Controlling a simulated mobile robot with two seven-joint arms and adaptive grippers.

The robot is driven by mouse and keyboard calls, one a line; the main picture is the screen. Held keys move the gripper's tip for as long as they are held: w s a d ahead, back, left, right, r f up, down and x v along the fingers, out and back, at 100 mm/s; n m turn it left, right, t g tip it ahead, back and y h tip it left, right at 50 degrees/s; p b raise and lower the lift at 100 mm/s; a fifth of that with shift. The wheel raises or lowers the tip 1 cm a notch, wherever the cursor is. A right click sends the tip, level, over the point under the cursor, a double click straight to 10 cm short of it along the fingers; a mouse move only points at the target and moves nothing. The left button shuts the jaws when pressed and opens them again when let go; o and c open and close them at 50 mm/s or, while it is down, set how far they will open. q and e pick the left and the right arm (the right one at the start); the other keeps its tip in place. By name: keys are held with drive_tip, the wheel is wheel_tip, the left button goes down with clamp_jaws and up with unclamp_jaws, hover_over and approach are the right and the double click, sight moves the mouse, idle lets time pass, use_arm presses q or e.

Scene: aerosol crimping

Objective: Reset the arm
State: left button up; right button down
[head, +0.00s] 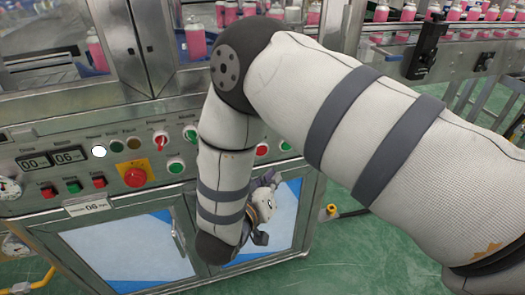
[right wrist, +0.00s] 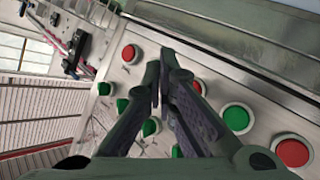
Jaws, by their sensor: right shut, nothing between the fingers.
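My right arm comes in from the right, bends at the top and hangs down in front of the machine in the head view. My right gripper (head: 271,180) is small there and partly hidden by my own arm, close to the lower edge of the control panel (head: 70,180). In the right wrist view my right gripper (right wrist: 160,78) is shut, with its fingers together and nothing between them. It points at the panel, among red and green buttons; I cannot tell whether it touches the panel. My left gripper is not in view.
The panel carries a red emergency stop (head: 135,177), two digital displays (head: 68,154) and several knobs. Below are blue-white cabinet doors (head: 125,250). Pink cans (head: 195,42) stand behind the machine's frame. Green floor (head: 365,240) is open at right, with a yellow fitting (head: 332,209).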

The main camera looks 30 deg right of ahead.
idle(0.3)
drive_tip(key=s+a+f+n+g+y, duration=0.15)
drive_tip(key=s+f+n+y, duration=0.25)
drive_tip(key=s+f+y, duration=0.65)
drive_tip(key=s+a+f+g, duration=0.1)
drive_tip(key=s+g, duration=0.2)
drive_tip(key=s, duration=0.5)
drive_tip(key=s+f+n+g+y, duration=0.1)
drive_tip(key=s+f+g, duration=0.1)
drive_tip(key=s, duration=0.7)
drive_tip(key=s+a+f+g, duration=0.1)
drive_tip(key=s+g, duration=0.3)
drive_tip(key=s, duration=0.5)
drive_tip(key=shift+a+f+y+p, duration=0.35)
drive_tip(key=shift+f+p, duration=0.1)
drive_tip(key=shift+f, duration=0.3)
drive_tip(key=shift+w, duration=0.15)
